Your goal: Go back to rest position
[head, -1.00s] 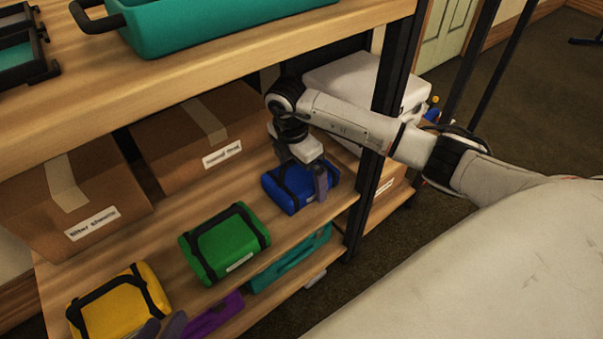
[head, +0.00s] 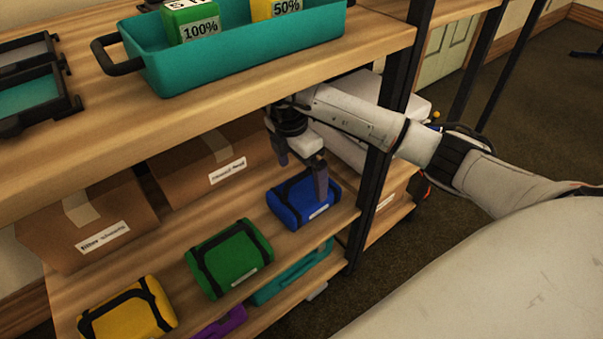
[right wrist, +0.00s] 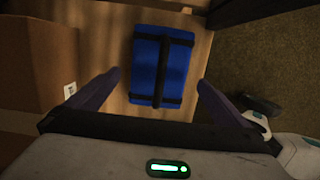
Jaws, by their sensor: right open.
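My right gripper (head: 302,172) is open and empty. It points down just above the blue pouch with black straps (head: 297,206), on the middle shelf of the rack. In the right wrist view the blue pouch (right wrist: 158,68) lies ahead of and between the spread fingers (right wrist: 158,90), apart from them. A green pouch (head: 236,254) and a yellow pouch (head: 125,312) lie on the same shelf, in a row to the left. My left gripper does not show in the head view.
Cardboard boxes (head: 195,180) stand behind the pouches. The upper shelf edge (head: 200,125) runs above my right forearm, and a black rack post (head: 372,190) stands close beside it. A teal tray (head: 230,62) sits on the upper shelf. Open floor (head: 540,110) lies to the right.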

